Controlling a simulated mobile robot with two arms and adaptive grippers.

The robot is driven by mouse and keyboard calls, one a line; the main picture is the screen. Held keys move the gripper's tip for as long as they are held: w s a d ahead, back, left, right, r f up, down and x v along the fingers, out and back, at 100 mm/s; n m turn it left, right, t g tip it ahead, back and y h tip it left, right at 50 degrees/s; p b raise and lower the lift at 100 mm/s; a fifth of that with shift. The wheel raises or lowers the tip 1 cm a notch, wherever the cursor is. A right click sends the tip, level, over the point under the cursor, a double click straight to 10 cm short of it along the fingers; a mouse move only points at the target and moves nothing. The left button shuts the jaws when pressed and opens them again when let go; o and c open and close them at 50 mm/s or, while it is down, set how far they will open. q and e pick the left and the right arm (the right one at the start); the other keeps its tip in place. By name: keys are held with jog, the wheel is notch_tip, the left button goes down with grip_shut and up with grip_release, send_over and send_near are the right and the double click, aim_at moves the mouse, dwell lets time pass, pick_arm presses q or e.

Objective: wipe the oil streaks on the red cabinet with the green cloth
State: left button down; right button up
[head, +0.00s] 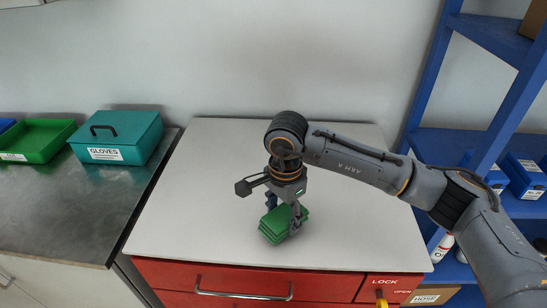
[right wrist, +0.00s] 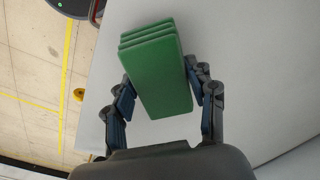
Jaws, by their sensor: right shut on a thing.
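The green cloth (head: 277,226) is a folded, layered pad near the front of the white top of the red cabinet (head: 240,281). My right gripper (head: 284,210) points down and is shut on the cloth. In the right wrist view the cloth (right wrist: 156,72) sits between the two fingers (right wrist: 162,98). I cannot tell whether the cloth touches the top. The cabinet's red front shows only as a strip at the bottom of the head view, with a drawer handle (head: 243,290). No oil streaks can be made out. My left gripper is out of view.
A teal gloves box (head: 118,138) and a green tray (head: 36,139) stand on the grey counter at left. A blue shelf (head: 440,140) with boxes and bottles stands at right, behind my right arm. The white top (head: 190,190) is otherwise clear. A yellow lock knob (head: 381,300) sits front right.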

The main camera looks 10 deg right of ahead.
jog(key=shift+w+d+r+p, duration=0.1)
jog(key=shift+w+r+p, duration=0.2)
jog(key=shift+r, duration=1.15)
jog(key=shift+s+r+p, duration=0.1)
jog(key=shift+r+p, duration=0.6)
jog(key=shift+r, duration=0.6)
jog(key=shift+f, duration=0.1)
